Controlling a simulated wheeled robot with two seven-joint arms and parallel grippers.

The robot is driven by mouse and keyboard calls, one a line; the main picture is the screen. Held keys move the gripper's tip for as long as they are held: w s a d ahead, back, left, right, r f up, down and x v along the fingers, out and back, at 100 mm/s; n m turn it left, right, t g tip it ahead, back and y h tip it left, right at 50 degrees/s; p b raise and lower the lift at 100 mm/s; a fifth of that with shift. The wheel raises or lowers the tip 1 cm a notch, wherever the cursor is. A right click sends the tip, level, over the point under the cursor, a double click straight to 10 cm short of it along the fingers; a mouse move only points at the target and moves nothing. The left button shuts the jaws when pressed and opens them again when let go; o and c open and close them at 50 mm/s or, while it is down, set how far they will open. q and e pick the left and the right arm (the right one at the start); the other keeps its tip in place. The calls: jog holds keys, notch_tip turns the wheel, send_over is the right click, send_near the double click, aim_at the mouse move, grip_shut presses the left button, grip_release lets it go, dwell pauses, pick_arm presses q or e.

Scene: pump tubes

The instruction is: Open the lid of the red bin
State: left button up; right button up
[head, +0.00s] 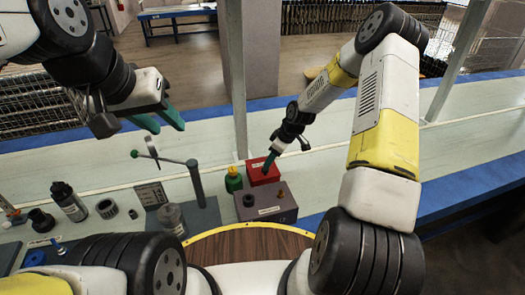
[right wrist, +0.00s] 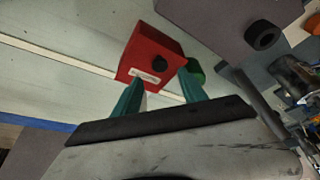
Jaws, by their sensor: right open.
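The red bin (head: 262,171) is a small red box with a pale label, standing on the light table behind a grey-purple block. A small dark knob shows on it in the right wrist view, where the bin (right wrist: 151,55) lies just beyond my fingertips. My right gripper (head: 269,165) is at the bin in the head view; in the right wrist view its green fingers (right wrist: 160,82) are apart with nothing between them. I cannot tell whether they touch the bin. The lid appears closed. My left gripper (head: 168,121) is open and empty, raised above the table at the left.
The grey-purple block (head: 268,207) with a dark ring stands in front of the bin. A green container with a yellow top (head: 233,179) is close on its left. A grey stand with a post (head: 197,183) is further left, beside several bottles and rings. Table to the right is clear.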

aim_at(262, 165)
jog(key=x, duration=0.6)
jog(key=shift+f, duration=0.1)
jog(key=shift+c, duration=0.4)
grip_shut()
dwell(0.9)
